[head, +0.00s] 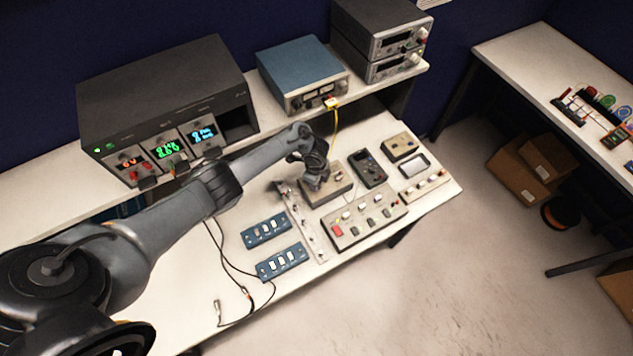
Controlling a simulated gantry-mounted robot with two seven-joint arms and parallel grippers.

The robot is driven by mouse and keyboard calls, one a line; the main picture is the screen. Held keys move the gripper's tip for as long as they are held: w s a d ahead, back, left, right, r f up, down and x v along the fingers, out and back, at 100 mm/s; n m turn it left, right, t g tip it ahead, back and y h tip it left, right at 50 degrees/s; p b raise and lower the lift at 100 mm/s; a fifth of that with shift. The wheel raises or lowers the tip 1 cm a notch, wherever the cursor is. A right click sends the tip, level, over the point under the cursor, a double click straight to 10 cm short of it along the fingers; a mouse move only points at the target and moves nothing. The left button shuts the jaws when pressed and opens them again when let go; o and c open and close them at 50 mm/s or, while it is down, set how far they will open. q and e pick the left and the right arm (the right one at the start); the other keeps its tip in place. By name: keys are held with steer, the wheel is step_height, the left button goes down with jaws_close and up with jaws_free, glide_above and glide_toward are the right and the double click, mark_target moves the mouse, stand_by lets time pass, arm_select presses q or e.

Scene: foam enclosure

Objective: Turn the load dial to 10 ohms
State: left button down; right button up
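My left arm reaches in from the left across the bench. Its gripper (313,180) points down at a small beige box (341,191) in the middle of the bench top. The gripper covers part of the box's top, and any dial there is hidden behind it. The fingers are too small and dark to show whether they are open or shut, or whether they touch anything. No dial marked in ohms can be read in this view. My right gripper is not in view.
A beige control panel (365,217), a dark handheld meter (368,168) and a small yellowish box (400,146) stand close by. Two blue switch panels (281,262) and loose black cables (236,283) lie nearer. Instruments, including a blue unit (300,72), fill the raised shelf behind.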

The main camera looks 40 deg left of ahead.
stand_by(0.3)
arm_select(q)
steer(key=c, duration=0.8)
jaws_free()
step_height(320, 180, up, 11)
steer(key=shift+s+f+p, duration=0.1)
steer(key=shift+s+p, duration=0.05)
steer(key=shift+p, duration=1)
